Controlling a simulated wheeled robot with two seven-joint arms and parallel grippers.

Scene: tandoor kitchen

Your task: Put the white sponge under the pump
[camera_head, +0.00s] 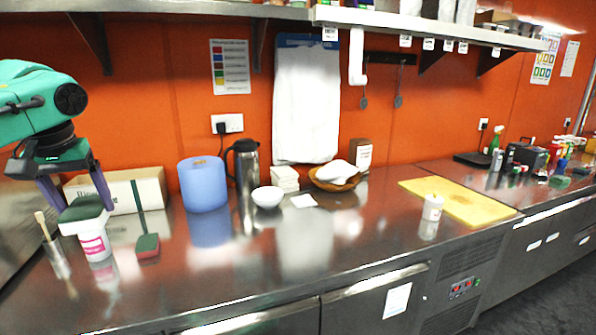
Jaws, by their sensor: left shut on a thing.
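My left gripper (80,203) is at the left, pointing down, shut on a sponge (84,211) with a green top and a white lower part. The sponge is just above or against a white tub with a pink label (97,246); I cannot tell if they touch. A steel jug-like flask with a black top (246,170) stands at the back, right of the blue bin. A small white bottle (432,207) stands at the right by the yellow board. I cannot tell which of these is the pump. My right gripper is not in view.
The steel counter's middle front (300,260) is clear. A yellow board (470,205) lies right.

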